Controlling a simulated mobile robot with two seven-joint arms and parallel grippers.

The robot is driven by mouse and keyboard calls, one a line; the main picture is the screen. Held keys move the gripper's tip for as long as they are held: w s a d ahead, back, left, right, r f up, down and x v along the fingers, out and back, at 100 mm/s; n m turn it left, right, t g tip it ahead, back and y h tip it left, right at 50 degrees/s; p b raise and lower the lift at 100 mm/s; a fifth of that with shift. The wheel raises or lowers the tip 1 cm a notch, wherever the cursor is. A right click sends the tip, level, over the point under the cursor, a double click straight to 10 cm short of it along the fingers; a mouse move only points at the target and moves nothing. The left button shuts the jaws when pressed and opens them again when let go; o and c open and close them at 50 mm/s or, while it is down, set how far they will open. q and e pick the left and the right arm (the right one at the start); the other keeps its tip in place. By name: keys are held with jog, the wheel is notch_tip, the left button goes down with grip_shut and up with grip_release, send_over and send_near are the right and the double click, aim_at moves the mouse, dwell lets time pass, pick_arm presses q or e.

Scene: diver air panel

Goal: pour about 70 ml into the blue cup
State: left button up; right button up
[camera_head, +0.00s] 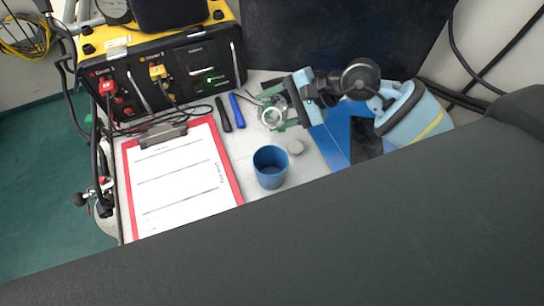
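The blue cup (270,168) stands upright on the light tabletop, just right of the red clipboard. It is open at the top, and its inside looks blue; I cannot tell whether it holds any liquid. A broad dark grey shape, probably part of my own arm, crosses the whole foreground and covers the near part of the table. Neither of my grippers shows. I see no vessel that I can clearly tell is for pouring.
A red clipboard (130,170) with paper lies left of the cup. A light blue and black helmet-like item (420,122) lies at right. Two pens, a metal fitting (272,114) and the air panel (165,75) are behind.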

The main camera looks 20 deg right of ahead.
aim_at(273, 110)
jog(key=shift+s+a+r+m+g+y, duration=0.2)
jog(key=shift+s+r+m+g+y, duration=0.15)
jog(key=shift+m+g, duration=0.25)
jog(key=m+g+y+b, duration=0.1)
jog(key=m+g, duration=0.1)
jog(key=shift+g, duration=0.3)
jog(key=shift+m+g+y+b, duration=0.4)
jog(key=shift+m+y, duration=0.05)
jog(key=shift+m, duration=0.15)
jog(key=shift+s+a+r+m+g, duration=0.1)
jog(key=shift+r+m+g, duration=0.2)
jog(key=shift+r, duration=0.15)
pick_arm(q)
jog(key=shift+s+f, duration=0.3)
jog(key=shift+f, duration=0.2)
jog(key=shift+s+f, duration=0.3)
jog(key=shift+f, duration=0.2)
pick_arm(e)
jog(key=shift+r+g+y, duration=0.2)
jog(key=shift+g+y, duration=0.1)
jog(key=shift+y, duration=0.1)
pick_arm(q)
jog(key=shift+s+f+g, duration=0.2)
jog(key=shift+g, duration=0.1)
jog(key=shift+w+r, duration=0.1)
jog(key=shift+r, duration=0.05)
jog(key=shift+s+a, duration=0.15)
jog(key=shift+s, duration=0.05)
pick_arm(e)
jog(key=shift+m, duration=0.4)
